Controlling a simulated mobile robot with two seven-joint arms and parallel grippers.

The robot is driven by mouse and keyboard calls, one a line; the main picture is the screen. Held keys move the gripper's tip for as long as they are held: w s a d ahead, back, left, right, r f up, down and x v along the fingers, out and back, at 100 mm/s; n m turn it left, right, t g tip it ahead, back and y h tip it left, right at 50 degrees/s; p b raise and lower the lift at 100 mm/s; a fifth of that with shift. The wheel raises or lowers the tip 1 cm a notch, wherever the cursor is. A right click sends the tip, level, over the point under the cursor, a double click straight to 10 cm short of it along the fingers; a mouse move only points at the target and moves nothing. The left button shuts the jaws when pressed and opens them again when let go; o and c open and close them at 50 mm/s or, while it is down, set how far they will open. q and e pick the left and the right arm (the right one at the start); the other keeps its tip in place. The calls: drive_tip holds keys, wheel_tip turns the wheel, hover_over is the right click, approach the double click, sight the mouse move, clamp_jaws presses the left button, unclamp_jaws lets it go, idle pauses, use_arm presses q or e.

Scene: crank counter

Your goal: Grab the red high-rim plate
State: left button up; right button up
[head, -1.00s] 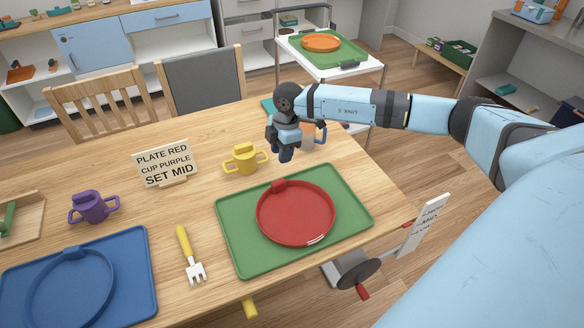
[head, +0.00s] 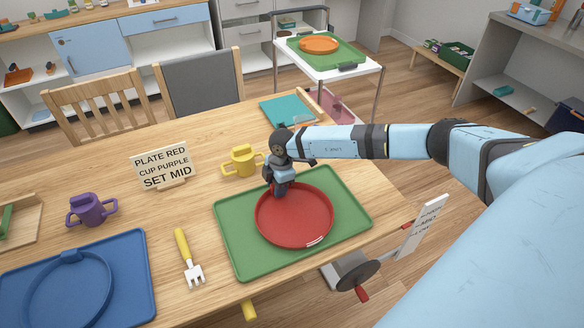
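The red high-rim plate (head: 298,216) lies on a green tray (head: 352,192) on the wooden table. My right gripper (head: 279,190) points down at the plate's far-left rim, where the plate's small red tab was visible earlier. The gripper now covers that tab. I cannot tell whether the fingers touch the rim or are closed on it. My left gripper is not in view.
A yellow two-handled cup (head: 242,161) stands just left of my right gripper. A sign (head: 163,167), a purple cup (head: 91,210), a yellow-handled fork (head: 188,258) and a blue plate (head: 68,290) on a blue tray (head: 140,262) are further left. A crank (head: 358,278) is below the table edge.

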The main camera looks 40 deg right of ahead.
clamp_jaws()
drive_tip(key=shift+r, duration=0.15)
